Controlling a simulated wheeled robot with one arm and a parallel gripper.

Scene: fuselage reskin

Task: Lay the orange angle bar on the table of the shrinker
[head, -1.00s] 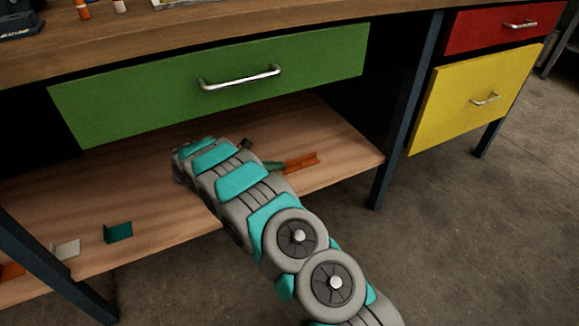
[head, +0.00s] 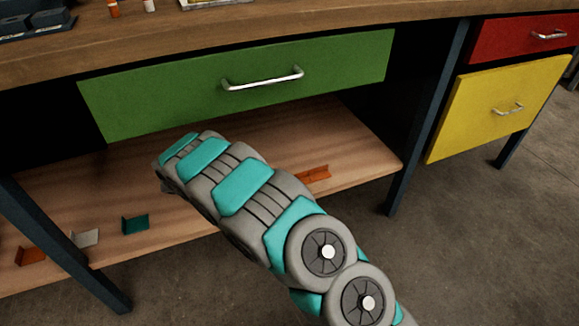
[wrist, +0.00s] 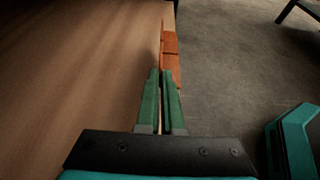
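The orange angle bar (head: 314,174) lies on the wooden shelf under the green drawer, near the shelf's right end and front edge. My arm covers its left part in the head view. In the wrist view the bar (wrist: 170,62) lies straight ahead of my gripper (wrist: 161,72), along the shelf edge. The two green fingers are a little apart, with a narrow gap between them. Their tips are at the near part of the bar; I cannot tell whether they touch it. The gripper is hidden behind my arm in the head view. The shrinker is not identifiable here.
The shelf (head: 285,142) sits below the green drawer (head: 240,85), between dark table legs. A yellow drawer (head: 495,108) stands right. Grey floor is open in front.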

